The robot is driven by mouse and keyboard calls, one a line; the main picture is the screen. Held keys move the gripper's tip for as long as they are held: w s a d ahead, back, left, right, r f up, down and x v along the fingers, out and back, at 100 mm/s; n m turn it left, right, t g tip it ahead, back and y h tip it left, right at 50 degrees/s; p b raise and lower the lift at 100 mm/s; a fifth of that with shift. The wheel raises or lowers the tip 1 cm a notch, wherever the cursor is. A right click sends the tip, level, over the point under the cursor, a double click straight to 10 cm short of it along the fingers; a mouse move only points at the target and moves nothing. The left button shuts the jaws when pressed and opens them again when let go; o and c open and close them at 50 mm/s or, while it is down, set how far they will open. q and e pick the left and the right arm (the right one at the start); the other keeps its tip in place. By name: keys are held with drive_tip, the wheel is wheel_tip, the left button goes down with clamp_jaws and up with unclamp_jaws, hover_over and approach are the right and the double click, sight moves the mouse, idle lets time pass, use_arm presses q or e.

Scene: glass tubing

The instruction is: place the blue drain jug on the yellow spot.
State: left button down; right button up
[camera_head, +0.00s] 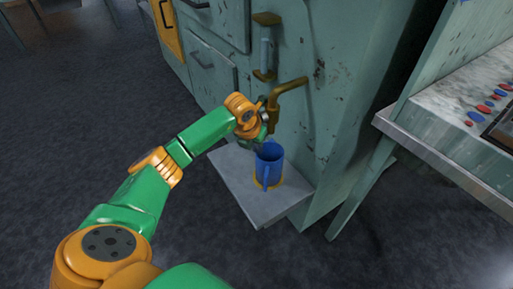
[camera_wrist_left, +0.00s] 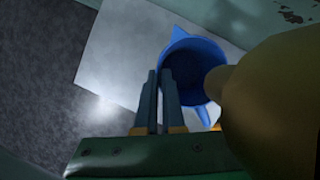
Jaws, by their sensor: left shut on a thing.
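The blue drain jug (camera_head: 268,165) stands upright on a small grey shelf, with its handle towards the head camera. A yellow rim of the yellow spot (camera_head: 276,186) shows around its base. My left gripper (camera_head: 263,138) is at the jug's upper rim, beside the tap. In the left wrist view, the jug's open mouth (camera_wrist_left: 196,68) shows from above, and my left fingers (camera_wrist_left: 158,92) close on its near left wall. The exact contact is partly hidden. My right gripper is not in view.
A brass tap (camera_head: 289,88) sticks out of the worn green cabinet (camera_head: 335,85) above the jug; its blurred brass part (camera_wrist_left: 270,100) fills the wrist view's right side. The grey shelf (camera_head: 228,170) is bare on its left. A marble-topped console (camera_head: 445,105) stands at right.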

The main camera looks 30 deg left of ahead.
use_arm(q)
drive_tip(key=c, duration=1)
unclamp_jaws()
drive_tip(key=shift+r, duration=0.2)
drive_tip(key=p+v, duration=0.3)
drive_tip(key=v, duration=0.8)
drive_tip(key=shift+s+r, duration=0.2)
drive_tip(key=shift+r, duration=0.05)
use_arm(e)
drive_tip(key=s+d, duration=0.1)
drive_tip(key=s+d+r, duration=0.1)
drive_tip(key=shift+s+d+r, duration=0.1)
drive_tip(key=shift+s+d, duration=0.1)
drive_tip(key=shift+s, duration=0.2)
